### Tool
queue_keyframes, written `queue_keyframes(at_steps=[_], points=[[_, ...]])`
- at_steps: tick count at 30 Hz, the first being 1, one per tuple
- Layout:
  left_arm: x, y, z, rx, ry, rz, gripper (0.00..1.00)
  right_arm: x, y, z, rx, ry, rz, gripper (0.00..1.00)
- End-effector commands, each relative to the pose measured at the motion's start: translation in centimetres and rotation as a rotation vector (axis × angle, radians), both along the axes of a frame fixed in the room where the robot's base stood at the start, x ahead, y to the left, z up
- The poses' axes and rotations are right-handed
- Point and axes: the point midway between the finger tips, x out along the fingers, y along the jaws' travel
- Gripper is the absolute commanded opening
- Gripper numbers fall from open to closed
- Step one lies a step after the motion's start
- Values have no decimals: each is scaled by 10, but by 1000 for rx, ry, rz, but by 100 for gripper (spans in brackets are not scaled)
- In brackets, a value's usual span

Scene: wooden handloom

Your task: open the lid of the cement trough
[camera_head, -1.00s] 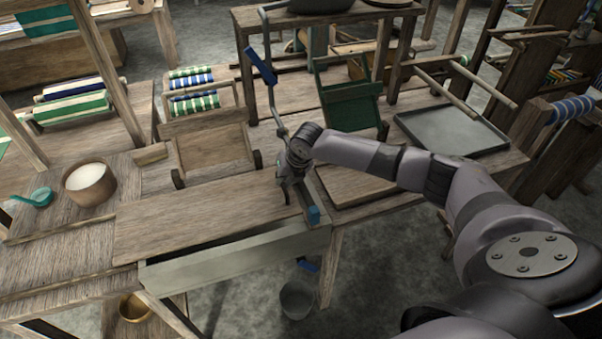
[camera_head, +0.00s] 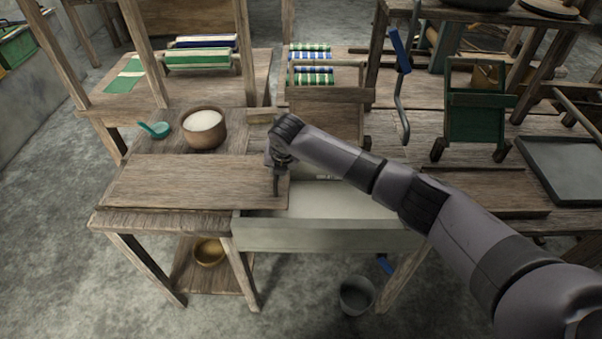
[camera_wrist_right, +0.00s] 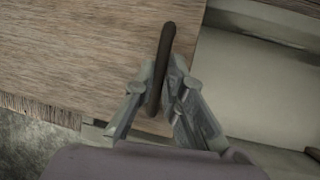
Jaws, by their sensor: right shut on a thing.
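The cement trough (camera_head: 330,236) is a pale grey box set in the wooden table, and its inside shows across the middle and right. Its lid (camera_head: 185,181) is a flat wooden board, lying to the left and covering only the trough's left end. In the right wrist view the lid (camera_wrist_right: 75,50) fills the left side and the pale trough inside (camera_wrist_right: 255,85) shows at right. My right gripper (camera_head: 277,190) is at the lid's right end. Its fingers (camera_wrist_right: 160,105) are shut on the dark bar handle (camera_wrist_right: 160,65). My left gripper is not in view.
A wooden bowl of white stuff (camera_head: 204,128) and a teal ladle (camera_head: 156,129) stand behind the lid. A grey bucket (camera_head: 357,295) is on the floor below the trough. A blue-handled metal crank (camera_head: 401,50) stands behind my right arm.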

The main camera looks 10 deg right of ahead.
Motion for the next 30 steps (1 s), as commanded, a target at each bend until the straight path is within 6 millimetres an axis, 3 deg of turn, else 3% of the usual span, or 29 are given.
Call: queue_keyframes(at_steps=[6, 20, 21, 30], points=[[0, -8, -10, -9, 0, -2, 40, 7, 25, 0, 2, -4, 1, 0], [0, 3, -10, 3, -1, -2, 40, 8, 29, 1, 1, -3, 0, 0], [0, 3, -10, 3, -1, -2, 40, 8, 29, 1, 1, -3, 0, 13], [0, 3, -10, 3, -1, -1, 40, 8, 29, 1, 1, -1, 0, 32]])
